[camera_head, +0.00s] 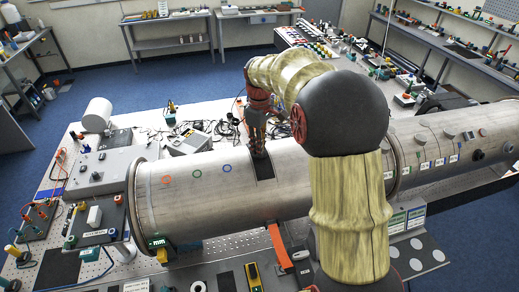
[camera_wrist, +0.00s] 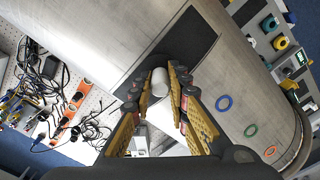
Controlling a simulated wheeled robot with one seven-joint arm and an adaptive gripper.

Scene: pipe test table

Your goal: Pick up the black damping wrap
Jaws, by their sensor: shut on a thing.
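The black damping wrap (camera_head: 264,170) shows as a dark strip on the upper side of the big metal pipe (camera_head: 215,196). In the wrist view the wrap (camera_wrist: 192,36) runs diagonally across the pipe (camera_wrist: 120,30). My gripper (camera_head: 257,152) points down at the wrap's far end. In the wrist view my gripper (camera_wrist: 160,84) has its fingers on both sides of a short pale cylinder (camera_wrist: 159,83), shut on it. The cylinder stands over the wrap and looks like a grip on it, but the join is hidden. Whether the wrap is clear of the pipe cannot be told.
Blue (camera_head: 227,168) and orange (camera_head: 167,179) rings mark the pipe left of the wrap. Cables (camera_head: 200,128) lie behind the pipe. Tools crowd the table, with little free room.

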